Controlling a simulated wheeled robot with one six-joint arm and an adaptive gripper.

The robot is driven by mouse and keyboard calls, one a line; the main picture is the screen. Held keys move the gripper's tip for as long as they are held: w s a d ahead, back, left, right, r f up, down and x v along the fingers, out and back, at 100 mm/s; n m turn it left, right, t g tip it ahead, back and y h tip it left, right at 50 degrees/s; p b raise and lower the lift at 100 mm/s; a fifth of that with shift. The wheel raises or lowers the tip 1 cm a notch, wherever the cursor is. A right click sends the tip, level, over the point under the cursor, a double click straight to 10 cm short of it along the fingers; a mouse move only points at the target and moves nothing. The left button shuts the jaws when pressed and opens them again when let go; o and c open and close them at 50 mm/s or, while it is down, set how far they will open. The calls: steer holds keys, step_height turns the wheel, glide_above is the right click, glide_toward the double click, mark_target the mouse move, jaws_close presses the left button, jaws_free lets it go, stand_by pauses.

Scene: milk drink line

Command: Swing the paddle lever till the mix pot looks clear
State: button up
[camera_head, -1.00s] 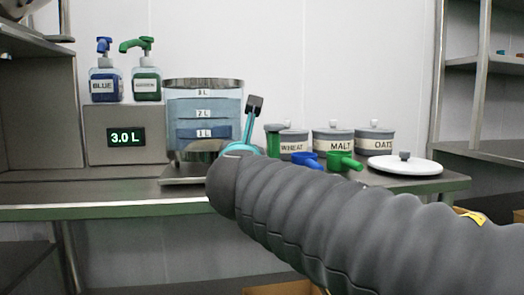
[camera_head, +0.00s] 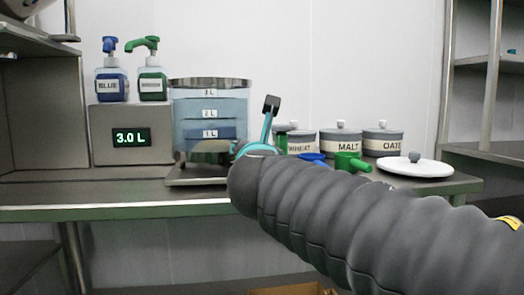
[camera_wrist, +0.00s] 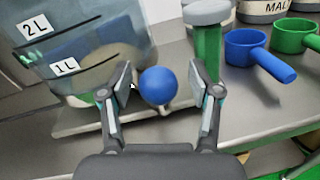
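The mix pot (camera_head: 211,108) is a clear vessel with a steel rim and 1 L, 2 L and 3 L labels; its contents look pale blue, with a darker blue band low down and an olive-tan patch near the bottom. It also fills the left of the wrist view (camera_wrist: 75,50). A blue ball knob (camera_wrist: 158,85), apparently the paddle lever's end, shows between my fingers beside the pot; its stem is mostly hidden. My gripper (camera_wrist: 160,90) is open, with visible gaps on both sides of the knob.
A green post with a grey cap (camera_wrist: 207,40) stands close right of the knob. A blue scoop (camera_wrist: 250,52) and green scoop (camera_head: 350,162) lie beyond. Canisters, a white lid (camera_head: 415,168), pump bottles (camera_head: 111,82) and a 3.0 L display (camera_head: 131,138) share the steel counter (camera_head: 110,195).

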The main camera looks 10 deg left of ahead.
steer(key=shift+s, duration=0.1)
steer(key=v, duration=1.1)
steer(key=shift+s, duration=0.4)
steer(key=shift+d, duration=0.15)
